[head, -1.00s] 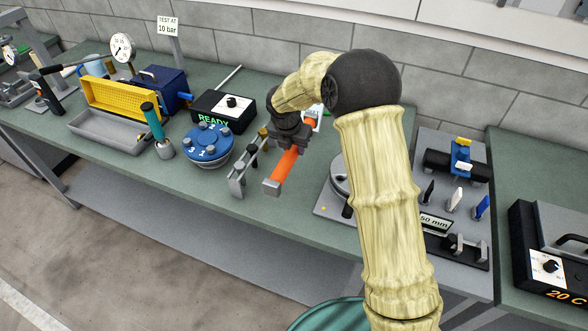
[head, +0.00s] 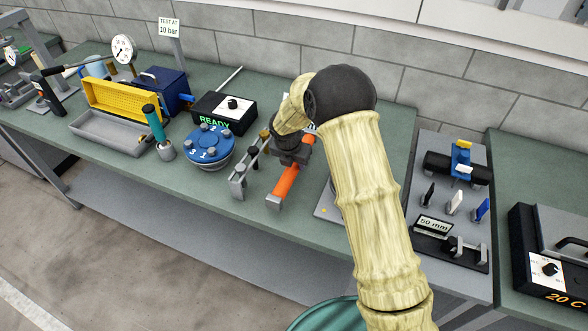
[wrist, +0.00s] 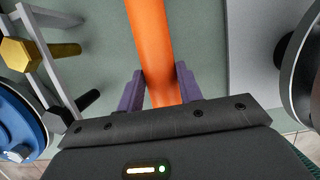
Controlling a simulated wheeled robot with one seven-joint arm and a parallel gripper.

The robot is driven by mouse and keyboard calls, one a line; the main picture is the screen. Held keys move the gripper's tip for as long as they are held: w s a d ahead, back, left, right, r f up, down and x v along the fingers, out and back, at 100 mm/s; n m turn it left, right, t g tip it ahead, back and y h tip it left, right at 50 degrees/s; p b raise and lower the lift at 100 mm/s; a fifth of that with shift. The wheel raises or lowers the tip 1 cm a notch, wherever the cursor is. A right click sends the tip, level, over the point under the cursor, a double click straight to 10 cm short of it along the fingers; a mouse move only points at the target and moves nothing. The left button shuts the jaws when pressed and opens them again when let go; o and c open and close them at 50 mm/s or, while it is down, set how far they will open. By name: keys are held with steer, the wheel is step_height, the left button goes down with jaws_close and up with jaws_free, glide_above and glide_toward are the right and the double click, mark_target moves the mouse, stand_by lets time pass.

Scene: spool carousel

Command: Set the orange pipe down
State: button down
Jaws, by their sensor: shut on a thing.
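The orange pipe (head: 287,182) lies roughly level over the green bench, just right of a grey rack with dark knobs. In the wrist view the pipe (wrist: 151,50) runs up between my two purple fingers (wrist: 158,90).
The grey rack (head: 238,185) stands close on the left, beside a blue bolted flange (head: 208,145). A grey machine plate (head: 327,207) lies close on the right. Bare green bench shows in front of the pipe.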

mark_target(294, 170)
steer(key=shift+r, duration=0.1)
steer(key=shift+f+p, duration=0.35)
steer(key=shift+f, duration=1.5)
steer(key=shift+f, duration=0.15)
steer(key=c, duration=0.9)
jaws_free()
steer(key=b+v, duration=0.1)
steer(key=v, duration=1.1)
steer(key=shift+b, duration=0.35)
